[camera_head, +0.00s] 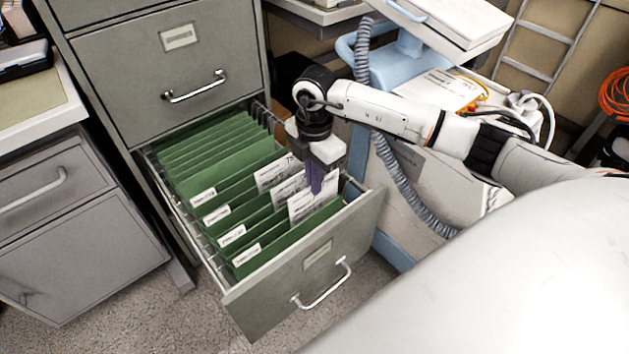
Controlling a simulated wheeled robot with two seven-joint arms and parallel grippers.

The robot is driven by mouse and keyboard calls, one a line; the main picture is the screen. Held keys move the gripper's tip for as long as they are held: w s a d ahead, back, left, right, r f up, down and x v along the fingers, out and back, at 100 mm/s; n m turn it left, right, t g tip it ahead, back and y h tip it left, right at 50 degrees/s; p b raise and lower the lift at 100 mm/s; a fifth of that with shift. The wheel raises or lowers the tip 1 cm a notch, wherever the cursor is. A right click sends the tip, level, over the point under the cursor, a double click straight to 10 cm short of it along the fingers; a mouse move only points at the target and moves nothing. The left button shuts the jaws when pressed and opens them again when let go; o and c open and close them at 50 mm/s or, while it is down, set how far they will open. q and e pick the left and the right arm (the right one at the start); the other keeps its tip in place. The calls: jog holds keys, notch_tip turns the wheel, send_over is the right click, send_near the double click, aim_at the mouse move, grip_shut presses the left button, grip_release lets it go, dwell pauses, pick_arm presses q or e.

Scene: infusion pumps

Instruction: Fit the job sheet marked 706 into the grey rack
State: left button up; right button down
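My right gripper (316,180) reaches down over the open drawer, with its dark purple fingers close to the tops of the white sheets. Whether it is open or shut on a sheet cannot be told. White printed sheets stand between the green folders: one at the back (272,176), one in the middle (284,194) and one at the front (306,207), just below the fingers. Their print is too small to read, so I cannot tell which is marked 706. The grey drawer (280,292) is the only grey holder with folders in view. My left gripper is not in view.
Green folders (212,160) with white labels fill the drawer. The grey cabinet (160,65) rises behind it. A light blue and white cart (405,62) with a grey corrugated hose (398,180) stands close on the right. Another grey cabinet (70,225) stands left. Floor shows around the drawer's front.

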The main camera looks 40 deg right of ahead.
jog(key=shift+r+p, duration=1.4)
jog(key=shift+r, duration=0.55)
notch_tip(320, 180, up, 2)
jog(key=shift+p, duration=0.9)
jog(key=shift+r+p, duration=0.4)
jog(key=shift+r, duration=0.05)
